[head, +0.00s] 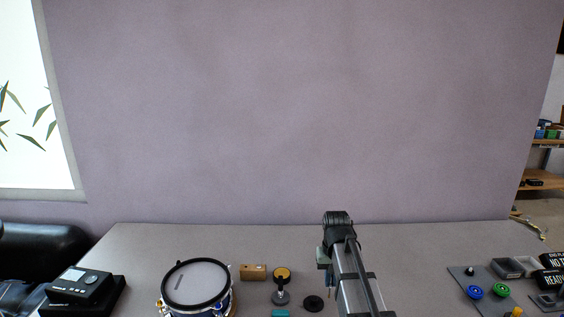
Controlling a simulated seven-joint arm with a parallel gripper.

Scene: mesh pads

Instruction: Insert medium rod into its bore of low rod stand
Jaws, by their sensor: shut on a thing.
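A small tan wooden block (253,272) lies on the table just right of the drum. It appears to be the low rod stand, but its bores are too small to make out. My gripper (331,289) is mostly hidden beside and behind my arm, right of the block and apart from it. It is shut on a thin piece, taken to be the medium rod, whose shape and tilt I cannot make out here.
A drum with a pale mesh head (197,283) stands left of the block. A yellow-topped dark piece (281,274), a black disc (313,303) and a teal piece (280,313) lie between block and arm. A black device (84,287) is far left; a grey button panel (480,286) is right.

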